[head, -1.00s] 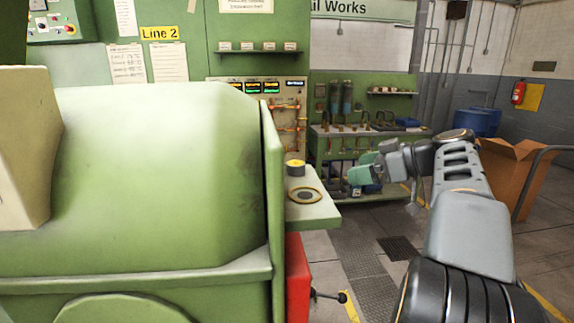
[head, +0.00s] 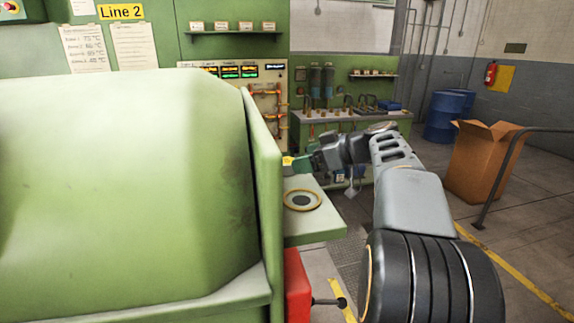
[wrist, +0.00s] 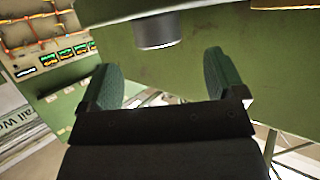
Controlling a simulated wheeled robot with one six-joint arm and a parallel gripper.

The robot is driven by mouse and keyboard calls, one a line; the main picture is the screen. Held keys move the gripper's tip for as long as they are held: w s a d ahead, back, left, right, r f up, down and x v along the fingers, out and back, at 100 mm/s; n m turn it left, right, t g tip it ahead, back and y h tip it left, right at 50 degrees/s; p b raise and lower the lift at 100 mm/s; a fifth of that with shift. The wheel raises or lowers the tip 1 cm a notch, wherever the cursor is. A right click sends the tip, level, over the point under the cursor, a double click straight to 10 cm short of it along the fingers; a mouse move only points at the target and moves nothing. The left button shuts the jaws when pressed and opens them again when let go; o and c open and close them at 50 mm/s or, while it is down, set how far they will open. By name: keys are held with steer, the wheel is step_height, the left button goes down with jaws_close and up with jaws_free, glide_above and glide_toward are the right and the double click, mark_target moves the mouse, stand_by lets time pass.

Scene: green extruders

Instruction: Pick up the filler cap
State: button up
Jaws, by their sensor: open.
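The filler cap (head: 288,161) shows in the head view as a small yellow patch at the back of a green ledge, mostly hidden by my gripper and the machine's edge. My gripper (head: 308,162) is at the ledge's far end, close beside the cap; contact cannot be told. In the wrist view my gripper (wrist: 163,78) has its two green fingers wide apart with nothing between them. A grey cylinder (wrist: 157,32) lies beyond the fingertips, against a green plate; I cannot tell if it is the cap. A yellow-rimmed round opening (head: 302,200) is nearer on the ledge.
The big green machine (head: 130,180) fills the left, its upright edge plate (head: 262,180) beside the ledge. A red box (head: 297,290) is below the ledge. A workbench (head: 345,117) stands behind. A cardboard box (head: 480,165) and blue drums (head: 443,115) stand right on open floor.

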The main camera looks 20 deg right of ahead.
mark_target(287, 166)
steer(key=shift+p+x, duration=0.85)
steer(key=shift+x, duration=2)
steer(key=shift+d+f, duration=0.1)
steer(key=shift+f, duration=0.05)
steer(key=shift+c, duration=0.4)
steer(key=c, duration=1.1)
